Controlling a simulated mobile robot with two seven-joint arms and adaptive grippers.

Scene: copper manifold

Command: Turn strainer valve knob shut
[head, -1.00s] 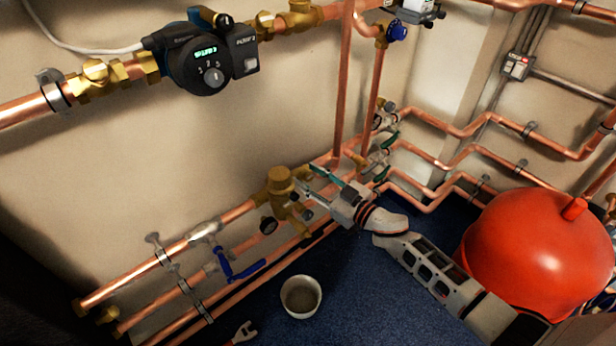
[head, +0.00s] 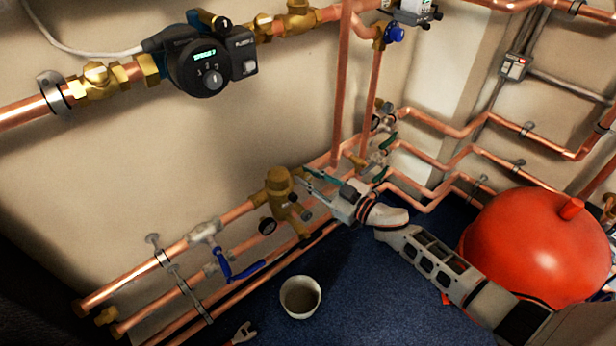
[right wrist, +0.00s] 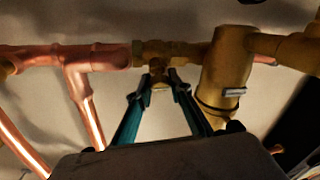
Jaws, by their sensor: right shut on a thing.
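The strainer is a stout brass body (head: 278,184) on the upper of the low copper pipes; in the right wrist view its thick brass cylinder (right wrist: 228,72) stands right of the fingers. My right gripper (head: 308,180) reaches in from the right, its teal fingers beside the strainer. In the right wrist view the fingertips (right wrist: 164,80) come together around a small brass stub, the strainer valve knob (right wrist: 158,67), under a brass fitting. The knob is mostly hidden by the fingers, and its turn angle cannot be told. My left gripper is out of view.
A red tank (head: 535,250) stands at right beside my right arm. A white bucket (head: 300,297) and a spanner (head: 243,333) are on the blue floor.

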